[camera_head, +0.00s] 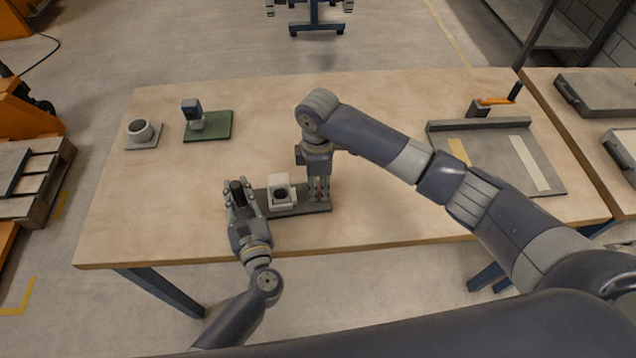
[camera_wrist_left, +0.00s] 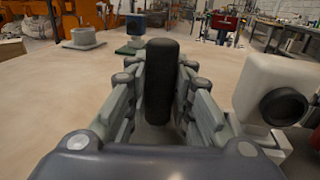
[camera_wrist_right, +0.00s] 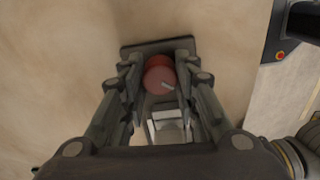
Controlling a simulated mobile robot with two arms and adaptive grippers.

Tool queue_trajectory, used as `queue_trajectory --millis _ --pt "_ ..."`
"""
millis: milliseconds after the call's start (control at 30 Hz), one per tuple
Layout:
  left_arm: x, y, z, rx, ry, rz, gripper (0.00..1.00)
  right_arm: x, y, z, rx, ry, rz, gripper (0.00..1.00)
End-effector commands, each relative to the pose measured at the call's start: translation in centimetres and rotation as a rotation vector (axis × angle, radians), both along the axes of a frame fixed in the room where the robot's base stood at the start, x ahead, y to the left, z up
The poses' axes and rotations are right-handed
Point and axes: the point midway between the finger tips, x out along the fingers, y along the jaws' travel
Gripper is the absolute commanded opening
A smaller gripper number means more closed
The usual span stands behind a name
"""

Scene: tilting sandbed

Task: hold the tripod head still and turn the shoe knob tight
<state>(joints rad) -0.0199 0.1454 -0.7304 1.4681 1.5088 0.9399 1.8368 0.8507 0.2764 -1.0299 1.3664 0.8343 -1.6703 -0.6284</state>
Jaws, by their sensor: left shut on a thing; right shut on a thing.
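The tripod head stands on a dark base plate (camera_head: 295,211) near the table's front edge. It has a white block (camera_head: 281,189) with a dark round opening, an upright black handle (camera_wrist_left: 160,80) and a red knob (camera_wrist_right: 159,78) with a pale mark. My left gripper (camera_head: 238,190) is shut on the black handle, a finger on each side. My right gripper (camera_head: 318,195) points down, shut on the red knob at the plate's right end. The white block sits between the two grippers. In the head view the right fingers mostly hide the knob.
A green mat (camera_head: 215,128) with a small dark-topped device (camera_head: 192,110) and a grey cup-like part (camera_head: 140,130) on a plate stand at the back left. The table's middle back is clear.

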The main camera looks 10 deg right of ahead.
Motion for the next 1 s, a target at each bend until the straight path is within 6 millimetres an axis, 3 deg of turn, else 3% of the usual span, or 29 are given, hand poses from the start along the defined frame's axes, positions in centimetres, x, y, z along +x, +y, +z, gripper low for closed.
queue_trajectory --millis 1000 --pt "-0.06 0.03 -0.12 0.002 0.002 0.000 0.00 -0.03 0.09 0.04 0.002 0.001 -0.966 0.04"
